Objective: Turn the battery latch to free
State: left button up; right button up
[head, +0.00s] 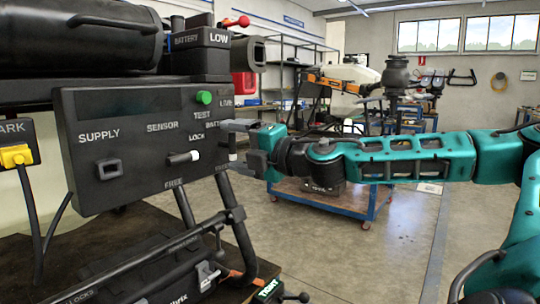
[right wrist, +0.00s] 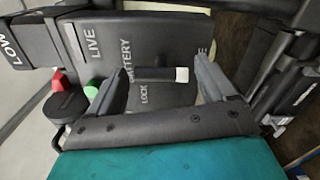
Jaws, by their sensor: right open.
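The battery latch (head: 183,157) is a short black lever with a white tip on the dark panel (head: 90,165). In the head view it lies roughly level, under the LOCK label and above the FREE label. My right gripper (head: 238,146) reaches in from the right at the panel's right edge and covers part of the BATTERY label. In the right wrist view the latch (right wrist: 155,74) shows between the two spread fingers of my right gripper (right wrist: 160,72), with a gap on each side. The FREE label is partly hidden behind one finger there. My left gripper is out of view.
A green button (head: 204,97) sits above the latch on the panel. Black tubes (head: 230,220) run below it. A red-tipped lever (head: 237,21) rises at the top. A yellow plug (head: 16,156) is at the far left. Open floor (head: 385,255) lies to the right.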

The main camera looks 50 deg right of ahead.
pick_arm(q)
jog(key=b, duration=0.1)
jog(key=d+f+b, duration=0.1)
jog(key=b, duration=0.1)
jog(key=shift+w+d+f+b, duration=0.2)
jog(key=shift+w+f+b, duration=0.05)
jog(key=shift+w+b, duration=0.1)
pick_arm(e)
jog(key=s+d, duration=0.1)
jog(key=s, duration=1.1)
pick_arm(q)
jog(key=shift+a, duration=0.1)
pick_arm(e)
jog(key=shift+w, duration=0.1)
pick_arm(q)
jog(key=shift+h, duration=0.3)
